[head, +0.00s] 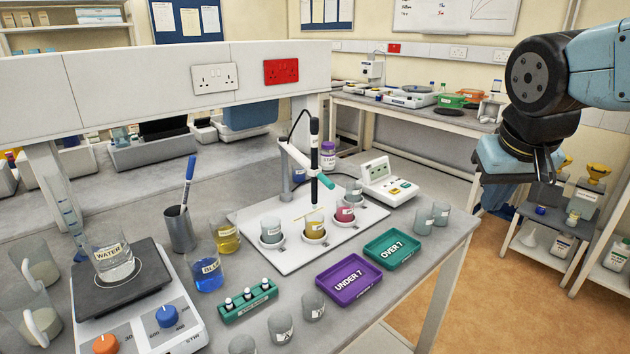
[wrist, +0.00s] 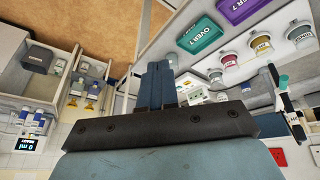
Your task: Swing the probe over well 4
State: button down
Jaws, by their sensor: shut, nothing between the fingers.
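The probe (head: 314,140) is a dark upright rod on a white swing arm (head: 296,155) with a teal handle (head: 325,180). Well numbers are too small to read. The probe also shows at right in the wrist view (wrist: 286,103). My gripper (wrist: 157,68) is shut and empty, well right of the probe.
Purple UNDER 7 (head: 346,283) and green OVER 7 (head: 391,249) trays lie in front of the plate. A meter (head: 385,183) stands behind it. Beakers and a hotplate (head: 125,290) fill the left bench. Beyond the bench's right edge is open floor, with a low shelf (head: 550,240).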

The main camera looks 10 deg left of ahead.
jog(key=w+a+n+t+h, duration=0.1)
jog(key=w+a+n, duration=0.15)
jog(key=a, duration=1.55)
jog(key=w+a+n+t+h, duration=0.1)
jog(key=w+a+n+t, duration=0.15)
jog(key=a, duration=1.45)
jog(key=w+d+f, duration=0.4)
jog(key=w+f, duration=0.2)
jog(key=w, duration=0.2)
jog(key=shift+w+d+f+m+g, duration=0.2)
jog(key=shift+d+f+m+g, duration=0.1)
jog(key=shift+d+f+g, duration=0.1)
jog(key=shift+y, duration=0.3)
